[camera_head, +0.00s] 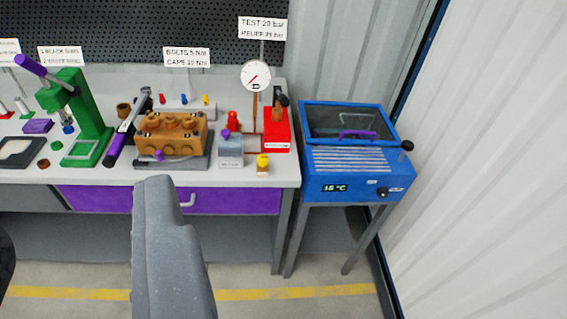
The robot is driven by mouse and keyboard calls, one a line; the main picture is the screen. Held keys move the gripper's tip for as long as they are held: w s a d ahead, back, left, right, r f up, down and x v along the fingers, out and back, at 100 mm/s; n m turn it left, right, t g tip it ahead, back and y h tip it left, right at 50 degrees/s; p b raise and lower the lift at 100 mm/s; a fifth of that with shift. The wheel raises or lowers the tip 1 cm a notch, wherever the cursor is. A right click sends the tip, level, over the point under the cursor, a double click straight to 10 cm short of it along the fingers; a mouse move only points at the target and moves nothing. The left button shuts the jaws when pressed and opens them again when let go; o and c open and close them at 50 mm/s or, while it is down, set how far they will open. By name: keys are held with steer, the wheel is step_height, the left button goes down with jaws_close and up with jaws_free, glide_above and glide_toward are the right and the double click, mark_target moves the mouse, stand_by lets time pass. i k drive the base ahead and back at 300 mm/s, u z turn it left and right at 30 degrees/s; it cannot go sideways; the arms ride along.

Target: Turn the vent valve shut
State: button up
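I cannot tell for certain which fitting is the vent valve. The test station at the bench's right end has a red pump box (277,131) with a dark lever, and a round pressure gauge (255,76) above it. To its left are a grey block (230,152) with a purple knob (226,134) and a red cap (233,121). A yellow-topped fitting (262,163) stands near the bench's front edge. My gripper (163,187) shows as a grey shape in front of the bench, apart from these fittings. Its finger opening is not visible.
The brown pump block (172,133) sits on the bench left of the station, with a torque wrench (128,130) and green press (88,120) beyond. A blue heated bath (345,165) on a stand is right of the bench. Floor in front is clear.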

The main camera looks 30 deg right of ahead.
mark_target(262, 159)
steer(key=z, duration=0.15)
steer(key=i, duration=1)
steer(key=u, duration=0.05)
